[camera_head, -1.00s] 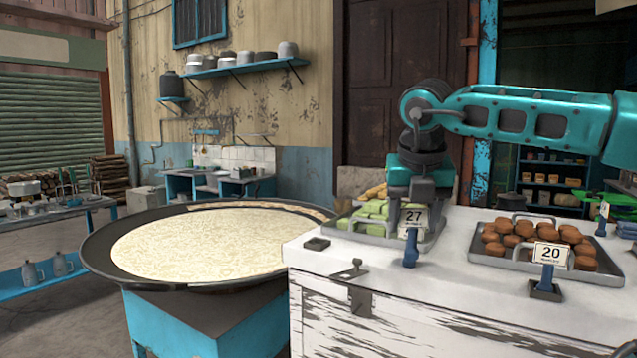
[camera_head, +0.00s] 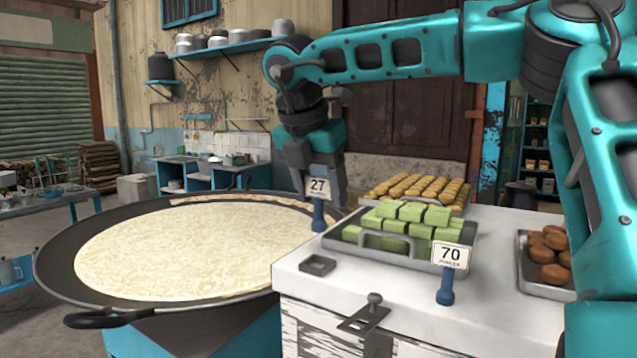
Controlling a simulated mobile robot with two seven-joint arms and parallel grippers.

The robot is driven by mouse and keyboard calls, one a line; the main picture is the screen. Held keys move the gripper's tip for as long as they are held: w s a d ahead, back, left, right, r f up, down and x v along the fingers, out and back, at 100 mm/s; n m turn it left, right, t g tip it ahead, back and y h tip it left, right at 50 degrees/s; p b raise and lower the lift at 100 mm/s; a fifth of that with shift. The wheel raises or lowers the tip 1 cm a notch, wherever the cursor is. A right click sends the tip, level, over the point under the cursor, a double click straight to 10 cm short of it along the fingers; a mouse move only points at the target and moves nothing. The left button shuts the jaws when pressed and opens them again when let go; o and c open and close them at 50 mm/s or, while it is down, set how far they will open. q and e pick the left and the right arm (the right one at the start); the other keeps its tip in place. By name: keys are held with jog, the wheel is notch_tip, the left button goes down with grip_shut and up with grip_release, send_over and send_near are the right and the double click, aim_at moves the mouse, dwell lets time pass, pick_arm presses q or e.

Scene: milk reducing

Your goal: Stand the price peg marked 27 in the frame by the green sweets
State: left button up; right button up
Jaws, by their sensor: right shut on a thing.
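My right gripper (camera_head: 322,180) is shut on the price peg marked 27 (camera_head: 318,201). The peg hangs upright, blue foot down, clear of the counter. In the picture it is straight above the small dark empty frame (camera_head: 318,264) at the counter's left front corner; how far behind or over it I cannot tell. The green sweets (camera_head: 405,222) are stacked on a metal tray (camera_head: 372,246) to the right of this frame. A second peg, marked 70 (camera_head: 449,258), is upright at the tray's front; whether it stands or leans I cannot tell. My left gripper is out of view.
The white counter (camera_head: 400,318) has a metal latch (camera_head: 366,315) at its front edge. A wide pan of milk (camera_head: 190,240) lies left of it. Yellow sweets (camera_head: 418,188) are behind the green ones. Brown sweets (camera_head: 550,256) are at right, partly hidden by my arm.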

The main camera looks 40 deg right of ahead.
aim_at(318, 222)
jog(key=shift+w, duration=0.15)
jog(key=shift+a+f+b, duration=0.15)
jog(key=shift+f+b, duration=0.2)
jog(key=shift+f, duration=0.1)
jog(key=shift+f+b, duration=1)
jog(key=shift+f, duration=0.65)
jog(key=shift+f+b, duration=0.65)
jog(key=shift+f, duration=0.3)
jog(key=shift+f+b, duration=0.15)
jog(key=shift+b, duration=0.25)
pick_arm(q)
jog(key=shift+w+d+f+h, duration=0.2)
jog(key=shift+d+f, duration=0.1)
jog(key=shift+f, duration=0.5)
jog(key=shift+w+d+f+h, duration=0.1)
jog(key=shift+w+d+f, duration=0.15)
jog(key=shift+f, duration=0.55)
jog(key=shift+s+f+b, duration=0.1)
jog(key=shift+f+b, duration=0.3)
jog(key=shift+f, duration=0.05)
pick_arm(e)
jog(key=shift+f, duration=0.25)
